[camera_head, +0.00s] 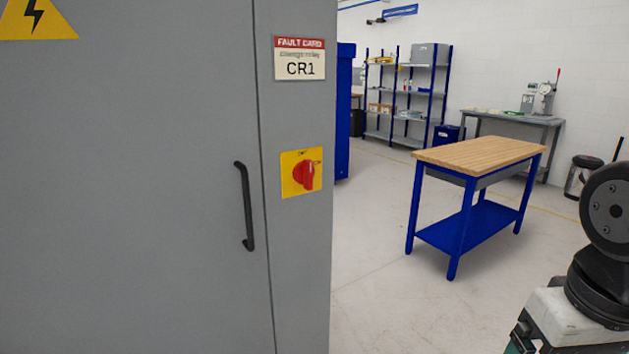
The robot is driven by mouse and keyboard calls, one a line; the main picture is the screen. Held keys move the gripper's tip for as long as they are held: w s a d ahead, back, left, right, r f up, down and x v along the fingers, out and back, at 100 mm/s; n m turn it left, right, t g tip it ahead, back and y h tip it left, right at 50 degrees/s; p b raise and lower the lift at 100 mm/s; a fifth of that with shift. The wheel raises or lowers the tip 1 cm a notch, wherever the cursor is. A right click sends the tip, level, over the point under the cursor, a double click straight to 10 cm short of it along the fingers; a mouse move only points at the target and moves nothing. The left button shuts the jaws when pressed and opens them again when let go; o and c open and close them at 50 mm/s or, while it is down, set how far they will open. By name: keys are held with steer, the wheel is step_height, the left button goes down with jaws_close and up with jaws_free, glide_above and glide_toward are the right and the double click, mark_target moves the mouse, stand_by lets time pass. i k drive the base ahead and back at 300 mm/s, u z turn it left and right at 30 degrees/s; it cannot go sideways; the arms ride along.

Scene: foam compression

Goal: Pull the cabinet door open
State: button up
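The grey cabinet door (130,190) fills the left of the head view, and its right edge lies flush along the cabinet's front frame. The door looks shut. A black vertical bar handle (245,207) is fixed near the door's right edge. Right of the handle, on the cabinet frame (298,255), a red rotary switch (304,175) sits on a yellow plate. Part of my arm shows at the lower right edge, well apart from the handle. My gripper is not in view.
A fault card (300,59) reading CR1 is above the switch. A blue workbench with a wooden top (480,152) stands to the right. Shelves (405,95), a grey table (510,118) and a bin (580,177) are farther back. Open floor (385,300) lies right of the cabinet.

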mark_target(132, 221)
steer(key=u, duration=1.45)
steer(key=k, duration=1.25)
steer(key=z, duration=0.65)
steer(key=i, duration=1.1)
steer(key=u, duration=0.35)
